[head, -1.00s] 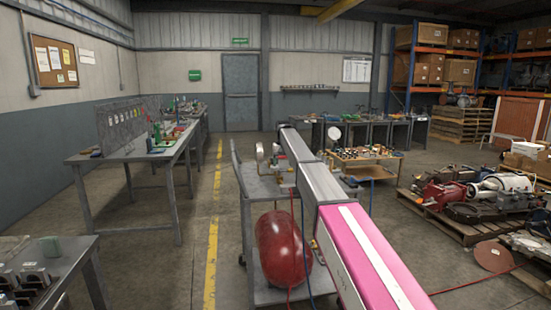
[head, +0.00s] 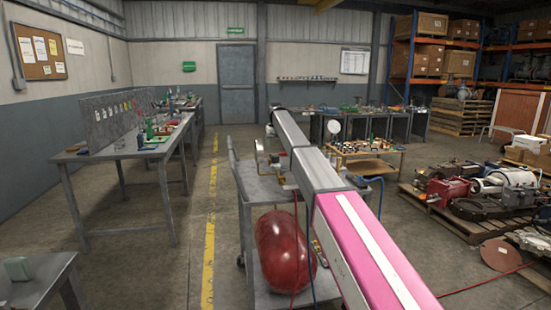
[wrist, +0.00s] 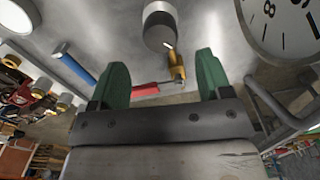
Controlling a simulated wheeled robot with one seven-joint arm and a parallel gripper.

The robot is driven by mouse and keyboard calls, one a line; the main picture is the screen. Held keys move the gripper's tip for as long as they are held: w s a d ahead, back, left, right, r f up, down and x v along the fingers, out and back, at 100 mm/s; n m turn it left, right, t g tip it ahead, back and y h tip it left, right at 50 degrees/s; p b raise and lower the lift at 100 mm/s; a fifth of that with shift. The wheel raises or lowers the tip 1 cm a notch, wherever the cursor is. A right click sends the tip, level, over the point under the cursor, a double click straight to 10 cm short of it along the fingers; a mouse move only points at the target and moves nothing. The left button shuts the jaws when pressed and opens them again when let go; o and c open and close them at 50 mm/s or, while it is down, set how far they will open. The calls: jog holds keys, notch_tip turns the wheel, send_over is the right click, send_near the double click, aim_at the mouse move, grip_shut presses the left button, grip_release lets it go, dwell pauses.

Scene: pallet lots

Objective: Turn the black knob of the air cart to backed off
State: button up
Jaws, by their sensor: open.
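The air cart (head: 262,187) stands ahead of me, with a red tank (head: 285,250) on its lower shelf. My arm reaches over its top and hides part of the fittings there. In the wrist view, a short dark grey cylinder with a pale end (wrist: 160,28) is at top centre; it may be the knob, but I cannot tell for certain. My gripper (wrist: 162,78) is open and empty, its green fingers below and either side of that cylinder, apart from it. A brass fitting (wrist: 177,66) with a red lever (wrist: 146,89) shows between the fingers.
A workbench (head: 125,160) stands left across a yellow floor line (head: 209,235). A low wooden table (head: 365,154) is behind right. Loaded pallets (head: 455,215) lie right.

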aim_at(276, 156)
notch_tip(276, 156, down, 7)
jog(key=shift+r, duration=0.1)
jog(key=c, duration=0.9)
